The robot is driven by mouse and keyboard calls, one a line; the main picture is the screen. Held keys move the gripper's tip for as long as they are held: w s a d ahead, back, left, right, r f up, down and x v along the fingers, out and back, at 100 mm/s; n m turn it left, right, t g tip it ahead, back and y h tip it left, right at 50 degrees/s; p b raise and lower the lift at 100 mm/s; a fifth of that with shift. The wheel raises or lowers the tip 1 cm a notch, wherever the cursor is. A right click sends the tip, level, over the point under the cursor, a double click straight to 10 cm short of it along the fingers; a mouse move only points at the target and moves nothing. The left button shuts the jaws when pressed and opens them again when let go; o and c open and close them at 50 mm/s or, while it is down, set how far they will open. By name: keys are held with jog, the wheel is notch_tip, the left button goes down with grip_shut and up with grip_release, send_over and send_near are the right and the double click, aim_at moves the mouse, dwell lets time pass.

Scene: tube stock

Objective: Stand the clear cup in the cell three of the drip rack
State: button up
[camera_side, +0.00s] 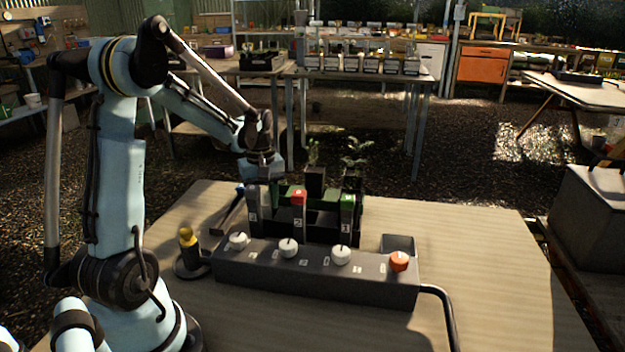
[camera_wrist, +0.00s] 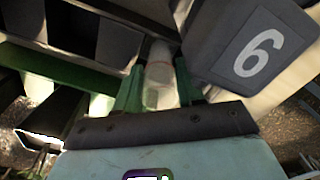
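The clear cup (camera_wrist: 160,73), see-through with a thin reddish line around it, is between the two dark green fingers of my gripper (camera_wrist: 160,92) in the wrist view. The fingers appear shut on it. A dark rack with numbered plates (camera_side: 321,221) stands on the table in the side view; it seems to be the drip rack. My gripper (camera_side: 262,178) is low at its back left there, with the fingers and cup hidden. In the wrist view a grey plate marked 6 (camera_wrist: 262,42) is just right of the cup. I cannot make out cell three.
A grey box with white knobs and an orange knob (camera_side: 399,261) stands in front of the rack. A yellow-topped stand (camera_side: 188,245) is to its left. Potted seedlings (camera_side: 353,178) stand at the rack's back. The table's right side (camera_side: 480,270) is clear.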

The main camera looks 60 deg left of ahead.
jog(key=o, duration=0.4)
notch_tip(320, 180, up, 12)
jog(key=shift+r, duration=0.1)
dwell(0.6)
jog(key=shift+d, duration=0.1)
jog(key=s+d+f+m+t, duration=0.1)
jog(key=d+m+t, duration=0.1)
jog(key=d+m, duration=0.3)
jog(key=d+f+m+t, duration=0.1)
jog(key=d+m, duration=0.4)
jog(key=d, duration=0.5)
jog(key=s+d+f+m+t, duration=0.1)
jog(key=d+m+t, duration=0.3)
jog(key=d, duration=0.4)
jog(key=shift+s+f+m, duration=0.3)
jog(key=shift+f+m, duration=0.1)
jog(key=shift+m, duration=0.5)
